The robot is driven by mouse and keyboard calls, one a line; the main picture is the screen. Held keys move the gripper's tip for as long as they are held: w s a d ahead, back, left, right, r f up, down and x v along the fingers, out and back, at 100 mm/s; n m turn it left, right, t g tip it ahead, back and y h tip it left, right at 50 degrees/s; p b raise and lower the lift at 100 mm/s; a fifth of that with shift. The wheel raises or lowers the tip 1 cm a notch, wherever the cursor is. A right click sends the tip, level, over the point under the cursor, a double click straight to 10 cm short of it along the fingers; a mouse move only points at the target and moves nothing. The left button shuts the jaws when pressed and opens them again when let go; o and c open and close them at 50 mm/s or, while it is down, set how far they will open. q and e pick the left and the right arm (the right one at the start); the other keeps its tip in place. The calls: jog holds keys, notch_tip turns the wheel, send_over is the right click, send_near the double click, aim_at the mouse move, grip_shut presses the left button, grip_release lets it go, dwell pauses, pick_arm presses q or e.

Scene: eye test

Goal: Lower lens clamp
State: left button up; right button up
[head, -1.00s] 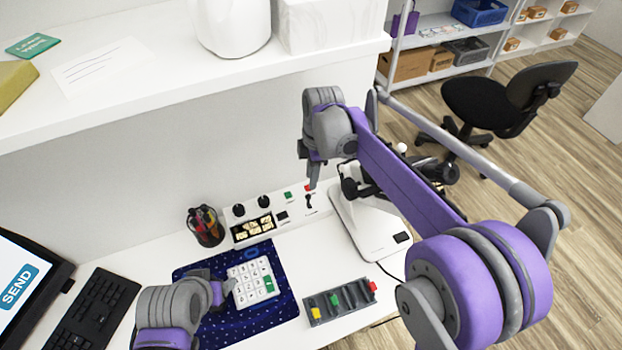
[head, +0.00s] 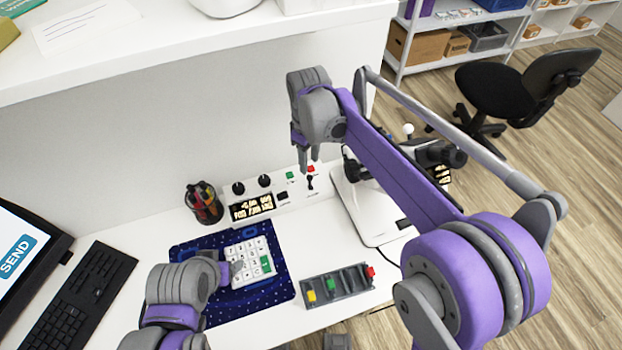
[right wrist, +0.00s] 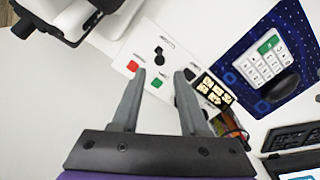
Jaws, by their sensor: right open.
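The white-based instrument (head: 362,215) with black fittings stands behind my right arm, which hides much of it. A white ball knob (head: 408,130) shows above it. Part of this instrument shows at the upper left of the right wrist view (right wrist: 68,16). I cannot tell which part is the lens clamp. My right gripper (head: 309,162) is open and empty, left of the instrument and above the panel's red button end. In the right wrist view its fingers (right wrist: 160,74) point toward the panel's green button. My left gripper (head: 237,270) is over the keypad's left side; its jaws are unclear.
A white panel (head: 282,215) bears a black toggle (head: 310,183), knobs, buttons and a display. A white keypad (head: 254,248) lies on a blue mat (head: 205,243). A grey block (head: 345,291) with coloured tabs, a pen cup (head: 203,212) and a shelf (head: 200,50) are near.

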aim_at(310, 176)
notch_tip(310, 176, down, 9)
jog(key=shift+f, duration=0.1)
dwell(0.3)
grip_shut()
